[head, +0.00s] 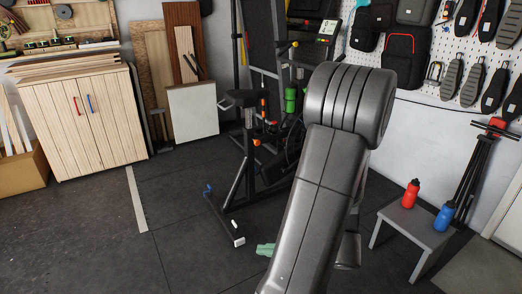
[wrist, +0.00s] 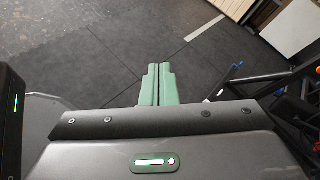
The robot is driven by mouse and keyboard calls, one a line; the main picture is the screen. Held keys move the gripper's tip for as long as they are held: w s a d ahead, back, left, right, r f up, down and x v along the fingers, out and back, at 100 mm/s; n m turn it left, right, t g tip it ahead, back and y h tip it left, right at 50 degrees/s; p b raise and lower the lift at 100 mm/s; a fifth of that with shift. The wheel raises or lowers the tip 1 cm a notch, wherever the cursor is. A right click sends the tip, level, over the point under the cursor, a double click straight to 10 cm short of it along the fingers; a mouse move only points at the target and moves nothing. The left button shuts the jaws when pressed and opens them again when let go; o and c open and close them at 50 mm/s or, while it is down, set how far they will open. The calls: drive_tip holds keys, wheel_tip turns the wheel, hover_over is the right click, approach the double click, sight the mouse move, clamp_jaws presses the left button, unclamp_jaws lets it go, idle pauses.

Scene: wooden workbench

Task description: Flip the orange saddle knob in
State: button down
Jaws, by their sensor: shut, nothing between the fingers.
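The exercise bike stands in the middle of the head view, with a dark saddle (head: 240,98) on its post. A small orange knob (head: 256,142) shows on the frame below the saddle, and other small orange parts are close by, so I cannot be sure which is the saddle knob. My gripper (head: 265,249) has green fingers, low in front of the bike and well apart from the knob. In the wrist view the fingers (wrist: 158,70) are together and empty.
The bike's foot bar has a blue lever (head: 207,189) near my gripper. My arm hides part of the bike. A grey stool (head: 409,226) with a red bottle (head: 411,193) and a blue bottle (head: 444,215) stands right. The dark floor at left is clear before the wooden cabinet (head: 85,125).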

drive_tip(key=w+d+f+m+t+h+b, duration=0.1)
drive_tip(key=w+d+f+m+t+b, duration=0.3)
drive_tip(key=d+f+m+t, duration=0.5)
drive_tip(key=d+f+m, duration=0.1)
drive_tip(key=d+f, duration=0.4)
drive_tip(key=d, duration=0.3)
drive_tip(key=shift+w, duration=0.1)
